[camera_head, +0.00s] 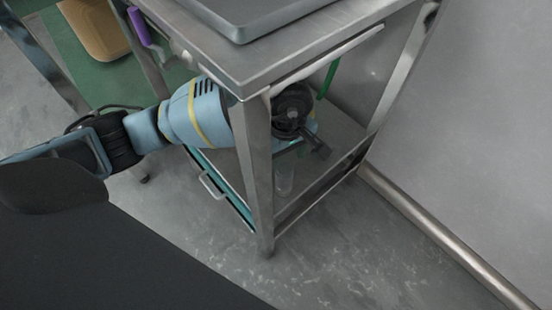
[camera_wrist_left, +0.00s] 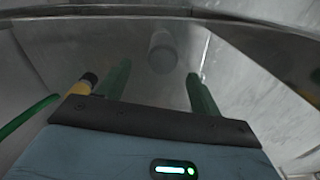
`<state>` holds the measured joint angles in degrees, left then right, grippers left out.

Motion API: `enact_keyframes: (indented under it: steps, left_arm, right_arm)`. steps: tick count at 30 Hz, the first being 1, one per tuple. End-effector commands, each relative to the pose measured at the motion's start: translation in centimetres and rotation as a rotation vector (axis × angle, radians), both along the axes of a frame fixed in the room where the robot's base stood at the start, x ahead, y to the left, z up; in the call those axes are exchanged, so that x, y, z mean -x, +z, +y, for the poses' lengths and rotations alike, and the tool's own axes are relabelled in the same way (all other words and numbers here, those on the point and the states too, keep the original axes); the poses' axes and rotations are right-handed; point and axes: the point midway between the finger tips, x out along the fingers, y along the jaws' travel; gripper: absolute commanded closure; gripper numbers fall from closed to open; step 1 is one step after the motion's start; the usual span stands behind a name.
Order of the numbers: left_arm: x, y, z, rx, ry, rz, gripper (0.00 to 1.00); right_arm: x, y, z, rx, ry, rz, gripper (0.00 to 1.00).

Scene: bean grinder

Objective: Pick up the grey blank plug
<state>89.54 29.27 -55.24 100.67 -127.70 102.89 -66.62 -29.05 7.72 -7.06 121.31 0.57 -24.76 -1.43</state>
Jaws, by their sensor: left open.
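A small grey cylinder, which looks like the grey blank plug (camera_wrist_left: 161,52), stands on the metal shelf ahead of my left gripper (camera_wrist_left: 159,70) in the left wrist view. My left gripper is open, with its green fingers apart and nothing between their tips. The plug lies beyond the fingertips, roughly centred between them, and is not touched. In the head view my left arm reaches under the cart's top. A faint grey cylinder (camera_head: 284,180) shows there on the lower shelf, probably the same plug. The fingers are mostly hidden in that view. My right gripper is not seen.
The metal cart's top (camera_head: 290,62) lies above my left arm, and its front leg (camera_head: 258,180) stands close beside it. A grey tray (camera_head: 245,20) sits on top. A green hose-like thing (camera_head: 328,80) hangs behind. A wall closes the right side.

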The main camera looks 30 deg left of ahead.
Motion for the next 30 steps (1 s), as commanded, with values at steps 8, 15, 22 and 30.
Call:
enact_keyframes:
  steps: [8, 15, 22, 30]
  left_arm:
    - [0.0, -1.1, 0.0, 0.002, 0.001, 0.003, 0.35]
    - [0.0, -2.7, 0.0, 0.0, 0.001, 0.001, 0.35]
    - [0.2, -3.9, -0.1, 0.002, 0.001, 0.003, 0.35]
    - [0.5, -7.6, -0.1, 0.002, 0.001, 0.004, 0.35]
  right_arm:
    - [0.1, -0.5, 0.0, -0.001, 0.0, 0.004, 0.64]
    - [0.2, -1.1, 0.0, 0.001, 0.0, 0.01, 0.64]
    - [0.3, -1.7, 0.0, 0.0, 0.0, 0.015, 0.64]
    - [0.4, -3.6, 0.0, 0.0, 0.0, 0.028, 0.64]
